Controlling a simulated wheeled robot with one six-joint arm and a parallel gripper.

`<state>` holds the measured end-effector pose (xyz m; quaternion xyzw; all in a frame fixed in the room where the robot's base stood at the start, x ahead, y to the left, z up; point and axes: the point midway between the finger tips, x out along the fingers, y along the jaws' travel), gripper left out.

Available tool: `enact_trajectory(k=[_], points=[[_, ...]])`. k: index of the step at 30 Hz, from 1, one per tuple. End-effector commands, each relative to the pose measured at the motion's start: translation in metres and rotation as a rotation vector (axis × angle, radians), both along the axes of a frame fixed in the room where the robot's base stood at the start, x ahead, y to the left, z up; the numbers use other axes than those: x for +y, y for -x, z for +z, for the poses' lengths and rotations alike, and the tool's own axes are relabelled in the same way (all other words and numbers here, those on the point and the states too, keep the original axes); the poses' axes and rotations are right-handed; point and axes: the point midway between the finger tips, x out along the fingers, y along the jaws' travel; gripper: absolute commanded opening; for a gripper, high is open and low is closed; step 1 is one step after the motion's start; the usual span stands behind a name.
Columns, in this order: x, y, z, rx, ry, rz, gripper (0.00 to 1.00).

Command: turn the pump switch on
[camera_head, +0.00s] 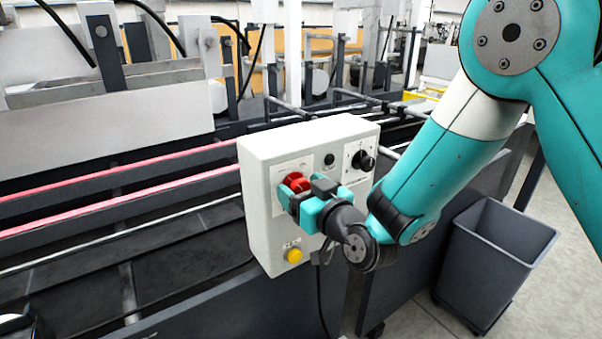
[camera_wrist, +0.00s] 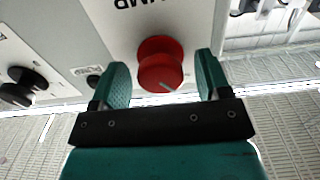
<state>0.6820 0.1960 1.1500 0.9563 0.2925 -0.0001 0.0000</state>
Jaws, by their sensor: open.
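The red pump switch (camera_head: 296,181) is a round knob on the front of a pale grey control box (camera_head: 265,165). In the wrist view the red knob (camera_wrist: 160,62) stands between my two fingers, with a small pale mark near its lower edge. Upside-down lettering on the plate behind it is partly cut off and ends in "UMP". My gripper (camera_head: 298,196) is open in front of the box, one finger on each side of the knob. In the wrist view gaps show between the knob and the fingers of my gripper (camera_wrist: 160,80).
The box also carries a black rotary knob (camera_head: 363,160), a small black button (camera_head: 329,159) and a yellow button (camera_head: 294,255). A cable hangs below it. The machine with red rails (camera_head: 120,180) lies behind and left. A grey bin (camera_head: 495,255) stands at right.

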Motion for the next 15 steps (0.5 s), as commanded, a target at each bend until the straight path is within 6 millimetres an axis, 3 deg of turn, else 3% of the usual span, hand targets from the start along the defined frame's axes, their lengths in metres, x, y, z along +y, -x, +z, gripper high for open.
enact_trajectory(k=[11, 15], points=[[0.0029, -0.0038, -0.0009, 0.000, 0.000, 0.000, 0.70], [0.0029, -0.0037, -0.0007, 0.000, 0.000, 0.000, 0.42]])
